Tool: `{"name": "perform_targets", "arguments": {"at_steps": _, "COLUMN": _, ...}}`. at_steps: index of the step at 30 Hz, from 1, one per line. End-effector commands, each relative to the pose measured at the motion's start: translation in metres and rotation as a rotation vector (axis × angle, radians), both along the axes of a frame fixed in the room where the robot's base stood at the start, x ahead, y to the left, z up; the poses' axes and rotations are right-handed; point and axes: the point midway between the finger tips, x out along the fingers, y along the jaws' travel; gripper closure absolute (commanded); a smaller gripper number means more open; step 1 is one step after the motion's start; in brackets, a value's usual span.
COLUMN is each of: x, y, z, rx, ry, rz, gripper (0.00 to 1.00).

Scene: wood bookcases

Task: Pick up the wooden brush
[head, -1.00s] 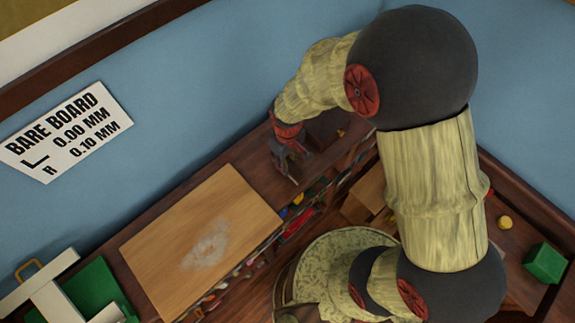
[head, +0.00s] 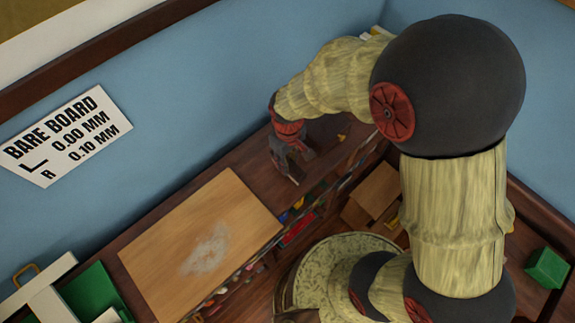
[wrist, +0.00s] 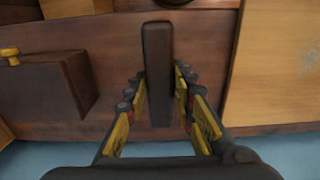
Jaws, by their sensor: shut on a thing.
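The wooden brush (wrist: 158,75) is a long dark brown bar in the middle of the wrist view. Its near part lies between the two yellow-padded fingers of my gripper (wrist: 160,98), which are shut on it, and its far end sticks out beyond the fingertips. In the head view my gripper (head: 291,172) is low over the dark wooden top, just right of the pale board; the brush cannot be made out clearly there. I cannot tell whether it still touches the surface.
The pale board (head: 170,245) with a whitish smudge lies left of my gripper. A dark box (wrist: 45,85) with a yellow knob stands on the other side. Shelves with colourful items run along the front edge. A green block (head: 547,267) is at far right. A blue wall is behind.

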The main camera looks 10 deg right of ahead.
Motion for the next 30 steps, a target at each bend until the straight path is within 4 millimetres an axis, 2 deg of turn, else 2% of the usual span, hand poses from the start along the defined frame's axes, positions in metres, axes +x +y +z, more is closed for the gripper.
{"name": "perform_targets", "arguments": {"at_steps": 9, "x": -0.056, "y": -0.004, "z": 0.057, "rx": 0.001, "ry": -0.002, "rz": 0.003, "gripper": 1.0}}
{"name": "perform_targets", "arguments": {"at_steps": 18, "x": -0.111, "y": -0.008, "z": 0.081, "rx": 0.0, "ry": 0.0, "rz": 0.002, "gripper": 1.0}}
{"name": "perform_targets", "arguments": {"at_steps": 24, "x": -0.131, "y": -0.01, "z": 0.09, "rx": 0.0, "ry": 0.002, "rz": 0.001, "gripper": 1.0}}
{"name": "perform_targets", "arguments": {"at_steps": 30, "x": -0.138, "y": -0.01, "z": 0.093, "rx": -0.001, "ry": 0.003, "rz": 0.001, "gripper": 1.0}}
